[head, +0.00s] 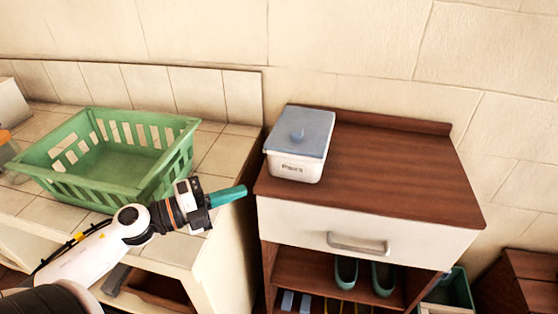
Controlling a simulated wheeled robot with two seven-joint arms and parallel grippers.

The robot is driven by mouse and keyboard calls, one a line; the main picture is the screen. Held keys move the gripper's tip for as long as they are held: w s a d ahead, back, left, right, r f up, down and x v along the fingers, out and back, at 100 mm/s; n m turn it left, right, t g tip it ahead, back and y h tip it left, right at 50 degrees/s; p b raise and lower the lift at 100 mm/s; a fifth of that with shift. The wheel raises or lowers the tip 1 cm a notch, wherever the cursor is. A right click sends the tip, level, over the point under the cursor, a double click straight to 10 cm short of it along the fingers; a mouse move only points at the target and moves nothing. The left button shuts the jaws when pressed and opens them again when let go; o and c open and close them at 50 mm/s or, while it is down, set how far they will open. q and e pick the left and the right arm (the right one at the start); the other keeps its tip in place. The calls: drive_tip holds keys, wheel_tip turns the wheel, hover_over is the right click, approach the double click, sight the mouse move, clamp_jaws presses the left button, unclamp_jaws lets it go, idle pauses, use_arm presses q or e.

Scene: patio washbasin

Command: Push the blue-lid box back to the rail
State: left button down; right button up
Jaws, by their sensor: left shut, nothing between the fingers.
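The blue-lid box (298,144) is white with a grey-blue lid and knob and dark lettering on its front. It stands upright at the left end of the brown cabinet top (390,170), with bare wood in front of it. The raised wooden rail (400,123) runs along the cabinet's back edge; the box hides part of its left end. My left gripper (243,190) has teal fingers that are shut and empty. In the picture it is left of and below the box, apart from it, near the cabinet's front left corner. My right gripper is not in view.
A green slatted basket (78,194) stands on the tiled counter (222,150) at left, behind my left arm. A gap separates counter and cabinet. The cabinet has a white drawer with a handle (358,245) and shelves with teal shoes (383,278). The cabinet top's right side is clear.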

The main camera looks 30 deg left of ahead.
use_arm(q)
drive_tip(key=x, duration=0.4)
drive_tip(key=p, duration=0.3)
approach(298, 162)
drive_tip(key=x, duration=0.3)
drive_tip(key=d+x, duration=0.1)
drive_tip(key=shift+s, duration=0.1)
drive_tip(key=shift+w, duration=0.4)
drive_tip(key=shift+w+a, duration=0.1)
drive_tip(key=shift+w, duration=0.25)
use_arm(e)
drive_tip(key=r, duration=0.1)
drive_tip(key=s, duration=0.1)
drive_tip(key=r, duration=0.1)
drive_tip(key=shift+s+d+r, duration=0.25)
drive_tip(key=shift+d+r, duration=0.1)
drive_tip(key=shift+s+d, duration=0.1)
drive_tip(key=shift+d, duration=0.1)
